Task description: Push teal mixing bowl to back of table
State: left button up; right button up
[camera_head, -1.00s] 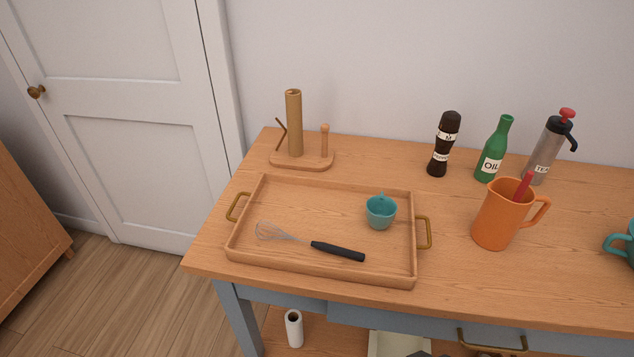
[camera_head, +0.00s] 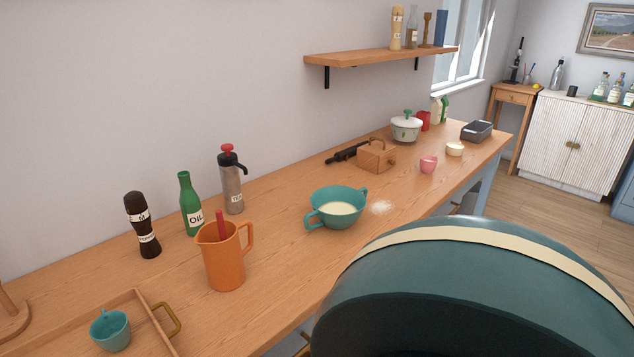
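The teal mixing bowl (camera_head: 325,221) stands upright on the wooden table (camera_head: 285,271), near the middle of its depth. It has a handle on each side and holds something pale, perhaps flour or batter. Bare table lies between the bowl and the wall behind. Neither of my grippers shows in the head view.
An orange jug (camera_head: 223,262), green oil bottle (camera_head: 190,205), dark pepper mill (camera_head: 142,226) and steel flask (camera_head: 231,182) stand left of the bowl. A wooden box (camera_head: 376,157) and lidded pot (camera_head: 406,127) stand farther right. A large dark teal rounded object (camera_head: 480,280) fills the lower right.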

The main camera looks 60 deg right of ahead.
aim_at(337, 207)
jog(key=z, duration=2.1)
jog(key=i+z, duration=0.25)
jog(key=z, duration=0.2)
